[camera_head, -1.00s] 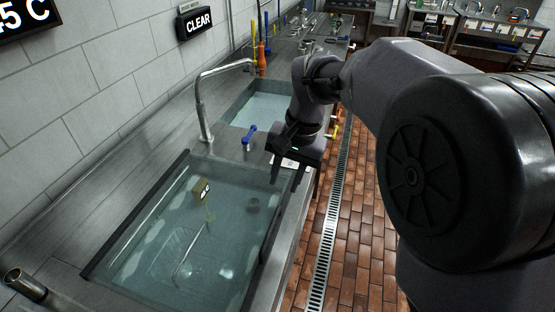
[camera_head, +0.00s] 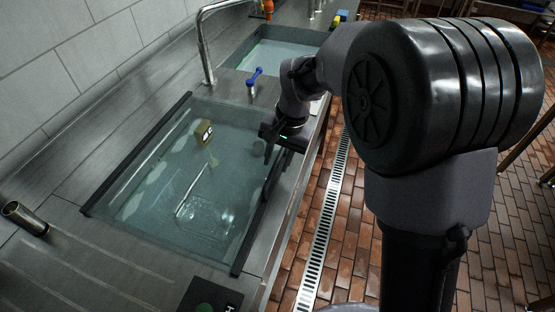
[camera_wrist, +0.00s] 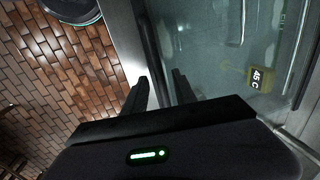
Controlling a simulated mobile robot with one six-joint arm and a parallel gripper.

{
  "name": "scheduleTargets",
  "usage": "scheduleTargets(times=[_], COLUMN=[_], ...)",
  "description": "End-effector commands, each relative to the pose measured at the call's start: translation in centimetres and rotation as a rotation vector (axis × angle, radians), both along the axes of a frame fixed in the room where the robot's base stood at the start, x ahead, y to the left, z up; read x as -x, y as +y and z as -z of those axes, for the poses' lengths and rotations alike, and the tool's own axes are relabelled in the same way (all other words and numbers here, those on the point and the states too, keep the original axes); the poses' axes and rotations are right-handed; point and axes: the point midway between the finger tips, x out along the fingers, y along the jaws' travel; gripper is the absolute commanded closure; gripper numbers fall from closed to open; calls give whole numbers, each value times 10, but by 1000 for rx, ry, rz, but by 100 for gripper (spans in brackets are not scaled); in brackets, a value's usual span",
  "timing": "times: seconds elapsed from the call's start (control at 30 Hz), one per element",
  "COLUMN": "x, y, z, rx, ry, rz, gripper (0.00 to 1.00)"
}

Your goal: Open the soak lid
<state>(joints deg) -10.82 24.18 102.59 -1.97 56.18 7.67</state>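The soak lid (camera_head: 140,205) looks like a clear glassy panel lying flat over the near sink, with a dark rail along its left (camera_head: 130,160) and right (camera_head: 248,225) sides. Under or in it show a yellow tag (camera_head: 205,132) reading 45 C and a wire-like basket. My gripper (camera_head: 271,160) is at the far part of the right rail, pointing down. In the wrist view my gripper (camera_wrist: 160,76) is open, with the dark rail (camera_wrist: 150,45) running between its two fingers. I cannot tell whether the fingers touch the rail.
A tall faucet (camera_head: 203,45) and a blue-handled valve (camera_head: 252,80) stand behind the lid. A second sink (camera_head: 275,55) lies farther back. A metal pipe end (camera_head: 25,217) sits at the left. Brick floor with a drain grate (camera_head: 325,225) runs along the right.

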Motion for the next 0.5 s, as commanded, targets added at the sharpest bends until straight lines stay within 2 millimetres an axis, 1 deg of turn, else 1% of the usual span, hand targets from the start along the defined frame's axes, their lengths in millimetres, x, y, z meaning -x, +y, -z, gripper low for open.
scheduleTargets(times=[0.03, 0.13, 0.17, 0.5], x=[0, 0, 0, 0], y=[0, 0, 0, 0], z=[0, 0, 0, 0], rx=[0, 0, 0, 0], ry=[0, 0, 0, 0], rz=[0, 0, 0, 0], gripper=[78, 97, 100, 100])
